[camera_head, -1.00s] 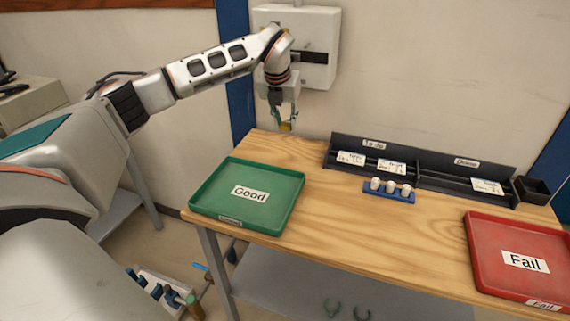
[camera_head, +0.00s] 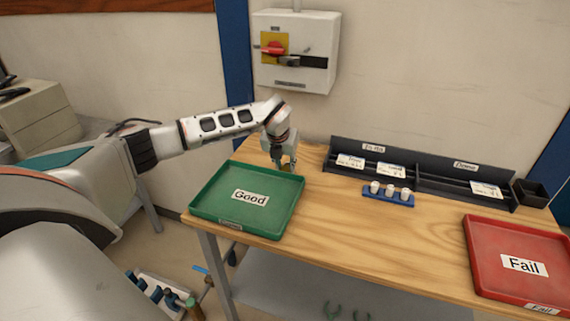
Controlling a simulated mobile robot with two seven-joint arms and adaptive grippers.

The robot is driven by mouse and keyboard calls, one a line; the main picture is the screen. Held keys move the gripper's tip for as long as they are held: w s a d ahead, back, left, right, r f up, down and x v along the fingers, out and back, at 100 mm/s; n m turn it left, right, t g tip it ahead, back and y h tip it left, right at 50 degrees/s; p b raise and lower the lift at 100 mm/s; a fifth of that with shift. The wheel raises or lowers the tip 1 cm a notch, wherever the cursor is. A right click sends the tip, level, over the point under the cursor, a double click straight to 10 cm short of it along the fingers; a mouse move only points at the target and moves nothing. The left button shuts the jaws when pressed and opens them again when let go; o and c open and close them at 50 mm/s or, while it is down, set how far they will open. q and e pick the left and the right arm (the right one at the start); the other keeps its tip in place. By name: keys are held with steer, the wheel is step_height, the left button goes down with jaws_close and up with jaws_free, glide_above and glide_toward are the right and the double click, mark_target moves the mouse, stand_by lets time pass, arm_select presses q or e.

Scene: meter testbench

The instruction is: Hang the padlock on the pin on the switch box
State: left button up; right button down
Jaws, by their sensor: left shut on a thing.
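The white switch box (camera_head: 318,72) is on the wall behind the table. Its front has a red rotary switch on a yellow plate (camera_head: 267,42), a grey lever part and a dark slot. I cannot make out the pin clearly. My left gripper (camera_head: 285,166) points down, low over the table at the back right corner of the green Good tray. It is shut on a small yellowish thing, probably the padlock (camera_head: 287,169), mostly hidden by the fingers. I cannot tell whether it touches the table or tray. My right gripper is out of view.
The green Good tray (camera_head: 203,205) is at the table's left, the red Fail tray (camera_head: 478,278) at the right. A black rack (camera_head: 430,160) and a blue holder with white pieces (camera_head: 372,194) stand at the back. The middle of the wooden table (camera_head: 370,240) is clear.

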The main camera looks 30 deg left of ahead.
arm_select(q)
steer(key=shift+f, duration=0.15)
steer(key=o, duration=1.1)
steer(key=shift+b, duration=0.45)
steer(key=v, duration=0.8)
steer(key=shift+w, duration=0.15)
steer(key=shift+f, duration=0.1)
